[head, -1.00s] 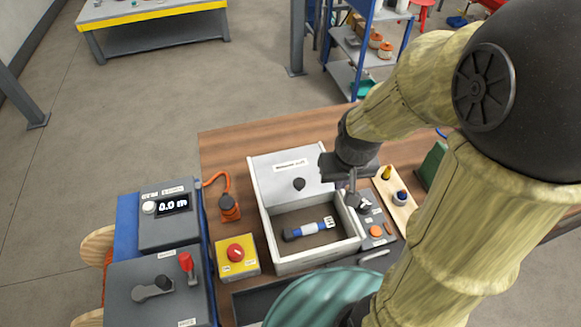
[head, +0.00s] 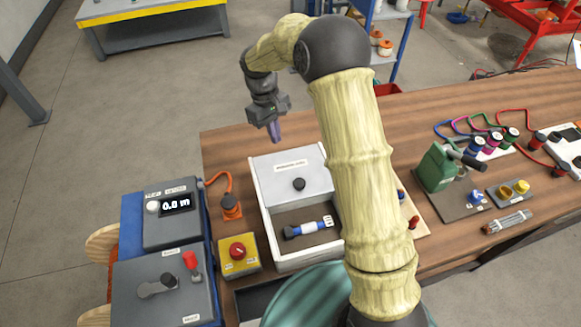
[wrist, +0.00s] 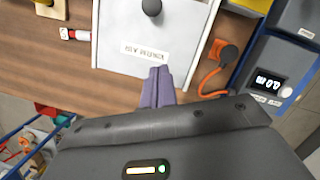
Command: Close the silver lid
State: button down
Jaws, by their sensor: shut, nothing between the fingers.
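The silver lid (head: 279,176) is a pale panel with a round black knob (head: 299,185) and a printed label. It covers the back part of a white box (head: 265,235), and the front part is uncovered. Inside the open part lies a blue, white and black cylinder (head: 306,229). My gripper (head: 276,134) is shut and empty, above and behind the lid's back edge. In the wrist view my fingertips (wrist: 157,75) point at the lid (wrist: 155,38) near its labelled edge; whether they touch it I cannot tell.
A yellow box with a red knob (head: 238,252) and an orange-cabled plug (head: 231,208) stand left of the box. Grey control panels (head: 160,285) are further left. A green canister (head: 436,168) and connectors stand right.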

dwell(0.3)
jog(key=p, duration=0.3)
send_near(291, 181)
jog(key=f, duration=0.1)
jog(key=w+a+f, duration=0.1)
jog(key=shift+w+f, duration=0.2)
jog(key=shift+f, duration=0.15)
jog(key=shift+s+d+f+p, duration=0.2)
jog(key=shift+s+d+p, duration=0.2)
jog(key=shift+s, duration=0.2)
jog(key=shift+s+d+f+p, duration=0.2)
jog(key=shift+s+d+p, duration=0.1)
jog(key=shift+s+d, duration=0.45)
jog(key=shift+s, duration=0.1)
jog(key=shift+s+d+f, duration=0.1)
jog(key=shift+s+f, duration=0.05)
jog(key=shift+f, duration=0.1)
